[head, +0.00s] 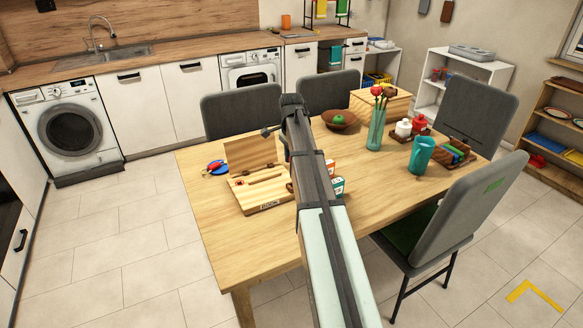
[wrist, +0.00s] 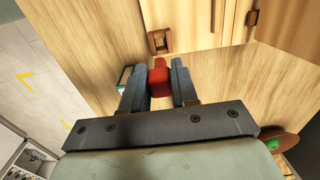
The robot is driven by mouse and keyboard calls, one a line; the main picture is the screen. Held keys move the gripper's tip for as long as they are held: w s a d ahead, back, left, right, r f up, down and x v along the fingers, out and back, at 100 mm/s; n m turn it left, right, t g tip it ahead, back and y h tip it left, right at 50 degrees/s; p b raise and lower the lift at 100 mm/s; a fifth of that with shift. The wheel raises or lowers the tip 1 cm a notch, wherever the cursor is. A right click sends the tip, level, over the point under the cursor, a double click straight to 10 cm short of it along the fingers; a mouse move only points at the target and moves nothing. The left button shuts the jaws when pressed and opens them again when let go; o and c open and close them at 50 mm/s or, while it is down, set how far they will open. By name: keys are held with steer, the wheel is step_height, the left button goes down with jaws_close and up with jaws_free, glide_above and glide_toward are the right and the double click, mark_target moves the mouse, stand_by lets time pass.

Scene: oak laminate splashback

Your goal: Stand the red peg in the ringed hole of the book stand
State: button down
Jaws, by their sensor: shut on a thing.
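The red peg (wrist: 159,80) is held between the two fingers of my gripper (wrist: 156,84) in the wrist view. The book stand (head: 262,192) is pale wood with an upright back board, on the left part of the table. In the wrist view its pale wood (wrist: 190,35) fills the top middle. A dark brown square ring (wrist: 160,40) surrounds a hole there, just beyond the peg in the picture. The peg looks apart from the ring; its height above the stand is unclear. In the head view my arm hides the fingers and peg.
Small boxes (head: 337,187) stand right of the stand, partly behind my arm. A blue and red item (head: 215,168) lies left of it. A brown bowl (head: 350,121) with a green apple, a flower vase (head: 376,132) and a teal cup (head: 420,155) stand farther right.

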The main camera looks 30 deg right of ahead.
steer(key=shift+w+a+r, duration=0.1)
steer(key=shift+a+r, duration=0.25)
steer(key=w+a+f, duration=0.1)
steer(key=w+a, duration=0.3)
steer(key=a, duration=0.1)
steer(key=w+a+f, duration=0.1)
steer(key=w+a, duration=0.3)
steer(key=a, duration=0.1)
steer(key=w+a, duration=0.4)
steer(key=a, duration=0.1)
steer(key=shift+w+a+f, duration=0.2)
steer(key=shift+a+f, duration=0.2)
steer(key=shift+f, duration=0.25)
steer(key=shift+f, duration=2.95)
steer(key=shift+f, duration=1.3)
